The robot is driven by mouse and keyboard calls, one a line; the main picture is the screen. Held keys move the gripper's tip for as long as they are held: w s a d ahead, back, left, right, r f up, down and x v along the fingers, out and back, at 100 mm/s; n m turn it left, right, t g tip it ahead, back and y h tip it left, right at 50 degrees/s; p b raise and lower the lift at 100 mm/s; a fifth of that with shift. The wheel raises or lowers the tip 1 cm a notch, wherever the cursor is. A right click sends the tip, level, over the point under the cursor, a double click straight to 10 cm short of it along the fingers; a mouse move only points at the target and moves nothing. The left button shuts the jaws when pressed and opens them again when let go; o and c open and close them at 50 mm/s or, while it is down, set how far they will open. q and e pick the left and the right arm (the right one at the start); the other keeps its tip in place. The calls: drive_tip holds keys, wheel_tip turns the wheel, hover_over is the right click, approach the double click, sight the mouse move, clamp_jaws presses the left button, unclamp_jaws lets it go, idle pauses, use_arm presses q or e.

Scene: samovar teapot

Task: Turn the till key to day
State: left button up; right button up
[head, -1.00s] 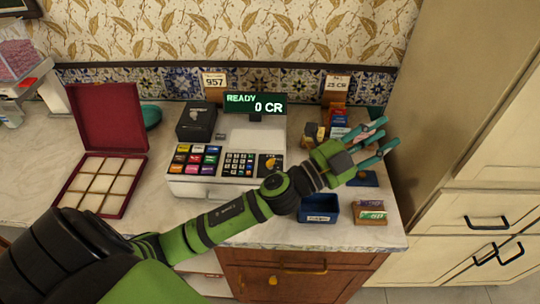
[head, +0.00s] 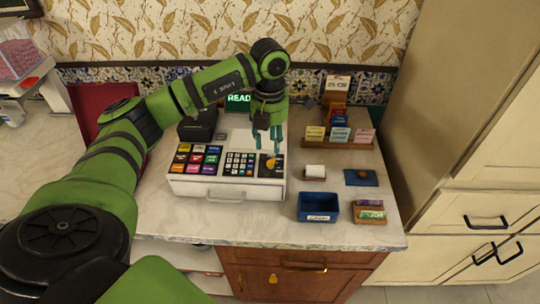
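The white till (head: 228,191) stands on the counter, with coloured keys on its left and a number pad in the middle. The orange-gold till key (head: 270,163) sits on a dark panel at the till's right end. Its exact setting is too small to read. My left gripper (head: 268,150) points down just above the key, its teal fingers apart and nothing held between them. I cannot tell whether a fingertip touches the key. My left arm covers much of the green display (head: 238,103), where only "READ" shows. My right gripper is out of view.
A blue bin (head: 318,216), a paper roll (head: 314,171), a dark blue pad (head: 361,178) and a small card box (head: 370,218) lie right of the till. A card rack (head: 350,144) stands behind them.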

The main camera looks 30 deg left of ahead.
sight(271, 163)
use_arm(q)
wheel_tip(271, 163, down, 6)
drive_tip(key=shift+d+r+p, duration=0.1)
drive_tip(key=shift+p, duration=1.1)
drive_tip(key=shift+f, duration=0.45)
clamp_jaws()
